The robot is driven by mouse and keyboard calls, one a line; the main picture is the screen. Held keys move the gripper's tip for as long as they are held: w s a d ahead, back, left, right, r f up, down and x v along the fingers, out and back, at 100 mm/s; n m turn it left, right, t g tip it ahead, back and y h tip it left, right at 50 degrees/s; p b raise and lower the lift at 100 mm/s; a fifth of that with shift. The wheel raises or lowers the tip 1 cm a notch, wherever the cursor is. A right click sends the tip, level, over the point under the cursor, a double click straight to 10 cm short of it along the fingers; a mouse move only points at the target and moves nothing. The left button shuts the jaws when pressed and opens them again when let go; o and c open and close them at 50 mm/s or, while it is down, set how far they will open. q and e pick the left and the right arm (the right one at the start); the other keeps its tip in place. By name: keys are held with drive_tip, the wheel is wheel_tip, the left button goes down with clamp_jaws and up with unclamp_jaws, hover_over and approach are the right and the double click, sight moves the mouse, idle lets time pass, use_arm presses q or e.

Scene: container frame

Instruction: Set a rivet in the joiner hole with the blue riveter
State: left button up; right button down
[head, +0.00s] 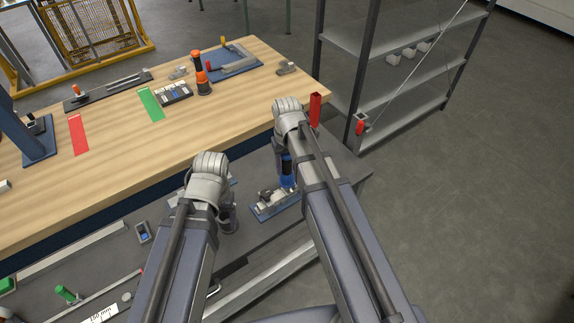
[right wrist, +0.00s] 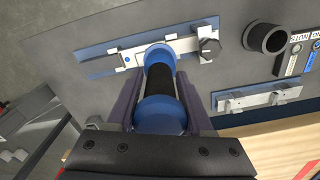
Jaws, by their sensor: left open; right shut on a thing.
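The blue riveter (right wrist: 158,112), a blue tool with a black middle band, is held between the two fingers of my right gripper (right wrist: 155,95). In the head view the riveter (head: 287,170) hangs below my right wrist, partly hidden by the arm, over a metal joiner on a blue plate (head: 263,213). In the right wrist view its far end covers part of the joiner (right wrist: 190,45), so the hole is hidden and contact cannot be told. My left gripper (head: 228,218) is open, left of the joiner, mostly hidden behind its wrist.
A wooden bench (head: 130,165) holds green and red strips, orange-topped tools and a black tray (head: 175,93). A red upright part (head: 315,108) stands near its right corner. A metal shelf (head: 395,70) stands behind right. In the right wrist view a second bracket (right wrist: 260,97) and a black cylinder (right wrist: 267,38) lie nearby.

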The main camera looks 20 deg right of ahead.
idle(0.3)
wheel_tip(320, 180, up, 8)
drive_tip(key=p, duration=0.7)
drive_tip(key=shift+f+p, duration=0.25)
drive_tip(key=shift+p, duration=0.05)
drive_tip(key=shift+f, duration=0.15)
